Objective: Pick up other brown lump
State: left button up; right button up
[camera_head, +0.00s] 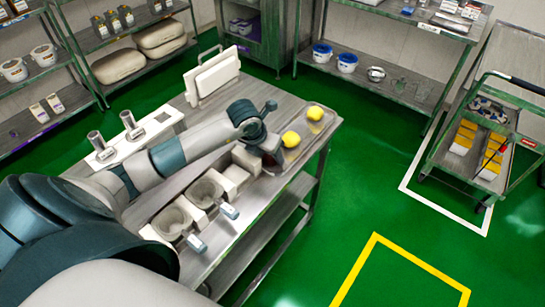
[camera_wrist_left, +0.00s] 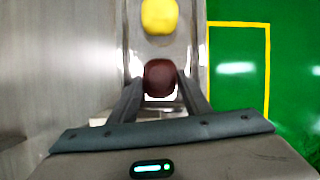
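A dark brown lump (camera_wrist_left: 160,77) sits between the two fingers of my left gripper (camera_wrist_left: 160,82) in the left wrist view. The fingertips are at its two sides and look close to touching it. I cannot tell whether they press on it or stand just apart. In the head view my left gripper (camera_head: 278,154) reaches down at the near end of a metal tray (camera_head: 325,126), and the brown lump is mostly hidden by it. My right gripper does not show.
Two yellow lumps (camera_head: 291,139) lie on the tray; one also shows ahead of the brown lump (camera_wrist_left: 160,15). Mortar-like bowls (camera_head: 205,192) and white blocks (camera_head: 246,158) stand beside my arm on the metal table (camera_head: 262,212). Green floor (camera_head: 365,185) lies clear to the right.

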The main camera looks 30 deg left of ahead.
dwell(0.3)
pick_arm(q)
jog(key=shift+w+r+b, duration=0.1)
jog(key=shift+r+b, duration=0.3)
jog(key=shift+r, duration=0.15)
jog(key=r+b, duration=0.1)
jog(key=d+r+b, duration=0.1)
jog(key=r, duration=0.1)
jog(key=shift+r, duration=0.1)
jog(key=shift+c, duration=0.2)
jog(key=s+d+r+b, duration=0.2)
jog(key=d+r, duration=0.4)
jog(key=d, duration=0.4)
jog(key=shift+d+r+b, duration=0.25)
jog(key=shift+r+b, duration=0.1)
jog(key=shift+b, duration=0.3)
